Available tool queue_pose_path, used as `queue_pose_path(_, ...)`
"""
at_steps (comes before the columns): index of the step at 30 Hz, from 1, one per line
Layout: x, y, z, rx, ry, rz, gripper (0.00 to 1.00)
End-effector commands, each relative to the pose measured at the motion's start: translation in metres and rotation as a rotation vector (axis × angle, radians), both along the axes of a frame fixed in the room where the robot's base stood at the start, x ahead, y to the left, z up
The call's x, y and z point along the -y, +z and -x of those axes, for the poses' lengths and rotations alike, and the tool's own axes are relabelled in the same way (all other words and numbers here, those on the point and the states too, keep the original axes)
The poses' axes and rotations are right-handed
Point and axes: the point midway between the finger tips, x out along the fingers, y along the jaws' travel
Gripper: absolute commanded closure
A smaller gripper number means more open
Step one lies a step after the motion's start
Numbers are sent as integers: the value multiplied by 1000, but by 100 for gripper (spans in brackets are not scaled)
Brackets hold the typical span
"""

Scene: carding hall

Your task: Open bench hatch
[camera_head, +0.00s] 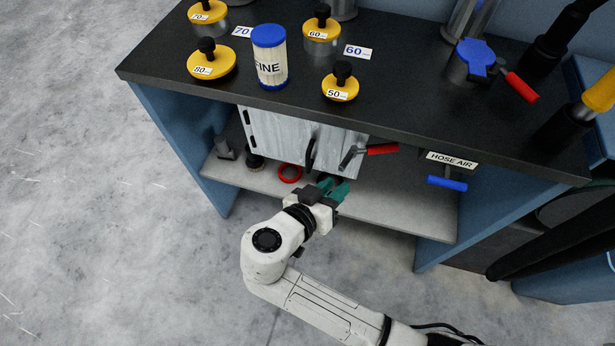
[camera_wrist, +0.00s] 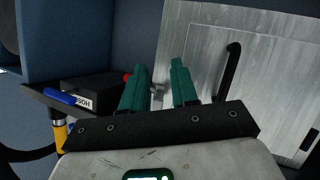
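The bench hatch (camera_head: 285,136) is a grey metal door under the black bench top. It looks closed, with dark hinges at its left in the head view. A black bar handle (camera_head: 310,154) stands on it, also seen in the wrist view (camera_wrist: 229,72). A metal lever with a red grip (camera_head: 382,149) sits by the hatch's right side; in the wrist view its red end (camera_wrist: 127,77) is partly hidden behind a finger. My gripper (camera_head: 334,188), with teal fingers, is in front of and below the hatch.
A lower shelf (camera_head: 385,201) holds a red ring (camera_head: 290,173) and small dark parts. A blue handle (camera_head: 447,183) hangs under the HOSE AIR label (camera_head: 452,159). Yellow-lidded weights and a FINE canister (camera_head: 270,60) stand on top. The floor at left is clear.

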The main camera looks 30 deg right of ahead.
Motion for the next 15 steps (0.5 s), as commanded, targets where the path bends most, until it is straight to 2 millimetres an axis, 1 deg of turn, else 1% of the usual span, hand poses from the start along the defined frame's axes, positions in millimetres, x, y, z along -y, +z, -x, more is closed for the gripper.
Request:
queue_pose_path(1,-20,-16,-10,85,19,43,71)
queue_pose_path(3,-44,-15,-18,209,42,92,71)
queue_pose_path(6,-74,-12,-25,355,78,139,71)
queue_pose_path(7,-81,-11,-27,388,87,147,71)
queue_pose_path(9,-93,-8,-28,447,105,163,71)
queue_pose_path(11,-99,-6,-29,478,114,169,71)
queue_pose_path(13,-100,-4,-30,495,118,172,71)
queue_pose_path(15,-96,-2,-33,498,117,173,71)
